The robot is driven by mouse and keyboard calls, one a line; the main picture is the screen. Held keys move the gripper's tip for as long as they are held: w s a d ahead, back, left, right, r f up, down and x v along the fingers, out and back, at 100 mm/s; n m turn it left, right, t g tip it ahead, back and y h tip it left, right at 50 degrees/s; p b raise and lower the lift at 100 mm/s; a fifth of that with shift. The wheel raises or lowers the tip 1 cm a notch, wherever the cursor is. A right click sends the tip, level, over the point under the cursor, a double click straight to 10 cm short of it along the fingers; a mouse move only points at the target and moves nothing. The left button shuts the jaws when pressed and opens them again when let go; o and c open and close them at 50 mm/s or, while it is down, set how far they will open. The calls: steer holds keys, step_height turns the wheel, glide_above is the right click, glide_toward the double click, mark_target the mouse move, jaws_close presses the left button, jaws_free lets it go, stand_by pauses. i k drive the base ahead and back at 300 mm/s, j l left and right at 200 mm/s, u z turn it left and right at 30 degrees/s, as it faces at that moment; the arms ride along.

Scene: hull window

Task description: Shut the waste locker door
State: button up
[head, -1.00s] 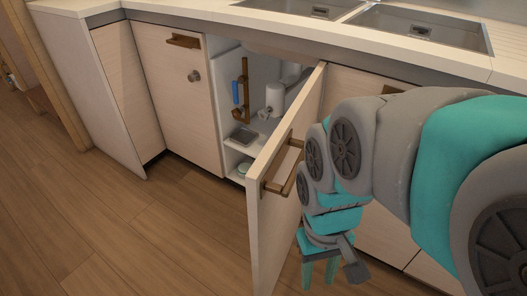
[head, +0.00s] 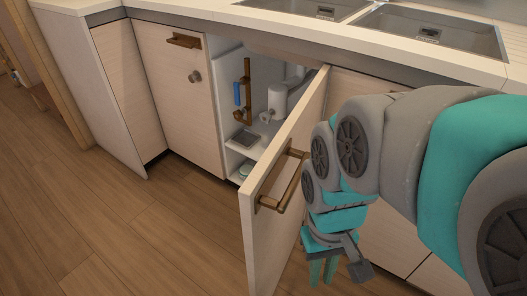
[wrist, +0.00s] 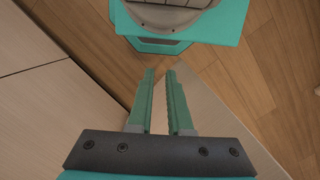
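The waste locker door (head: 262,238) stands open in the head view, a pale wood panel swung out from the counter. It carries a bronze bar handle (head: 291,186) on its outer face. My gripper (head: 322,272) hangs low to the right of the door, on the handle side, with its green fingers pointing down. My arm hides part of the door's outer face. In the wrist view my gripper (wrist: 160,72) has a narrow empty gap between its fingers. A pale panel lies close behind them; I cannot tell whether they touch it.
A closed cabinet door (head: 180,105) is to the left. Sinks (head: 430,32) are set in the counter above. Wood floor (head: 150,230) is clear at front left.

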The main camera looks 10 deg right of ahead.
mark_target(272, 205)
steer(key=k+j+u, duration=0.1)
steer(key=k+j, duration=0.25)
steer(key=k+j+u, duration=0.15)
steer(key=k+j, duration=0.15)
steer(key=j, duration=0.15)
